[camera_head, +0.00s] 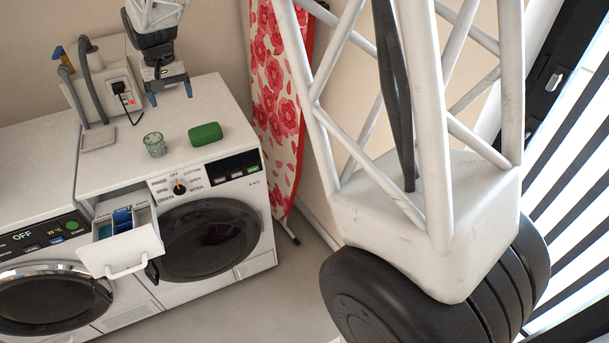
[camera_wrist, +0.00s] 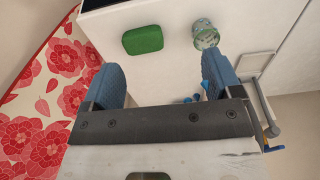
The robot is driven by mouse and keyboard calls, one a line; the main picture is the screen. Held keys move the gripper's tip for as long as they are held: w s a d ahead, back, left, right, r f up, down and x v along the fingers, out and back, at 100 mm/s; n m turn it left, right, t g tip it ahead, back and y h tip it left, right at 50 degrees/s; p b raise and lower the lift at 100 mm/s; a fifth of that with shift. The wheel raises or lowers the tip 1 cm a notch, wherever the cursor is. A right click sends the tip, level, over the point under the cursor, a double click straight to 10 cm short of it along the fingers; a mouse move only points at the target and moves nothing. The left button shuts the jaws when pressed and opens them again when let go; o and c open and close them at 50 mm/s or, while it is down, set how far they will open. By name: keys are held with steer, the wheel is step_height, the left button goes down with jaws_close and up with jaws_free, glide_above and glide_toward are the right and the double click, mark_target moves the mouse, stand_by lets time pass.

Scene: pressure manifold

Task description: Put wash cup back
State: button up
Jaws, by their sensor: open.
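A small clear cup with a green pattern, likely the wash cup (camera_head: 155,144), stands on top of the right washing machine, near its front edge. It also shows in the wrist view (camera_wrist: 204,36), ahead of the right finger. My gripper (camera_head: 170,94) is open and empty above the rear of the machine top, behind the cup and apart from it. In the wrist view its two blue fingers (camera_wrist: 165,80) are spread wide, with nothing between them.
A green block (camera_head: 205,133) lies right of the cup. A small square tray (camera_head: 98,139) lies left, before a white unit (camera_head: 100,85) with hoses and a plug. The detergent drawer (camera_head: 122,238) is pulled out. A floral ironing board (camera_head: 276,90) stands right.

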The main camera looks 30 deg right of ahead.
steer(key=s+d+r, duration=0.2)
steer(key=s+d, duration=0.3)
steer(key=s, duration=0.6)
steer(key=s+d+r+t, duration=0.15)
steer(key=s+d, duration=0.25)
steer(key=s, duration=0.6)
steer(key=s+d+r, duration=0.3)
steer(key=s+d, duration=0.2)
steer(key=s, duration=0.6)
steer(key=s+d+f, duration=0.2)
steer(key=s+f, duration=0.1)
steer(key=s, duration=0.9)
steer(key=shift+s+f, duration=0.15)
steer(key=shift+f, duration=0.15)
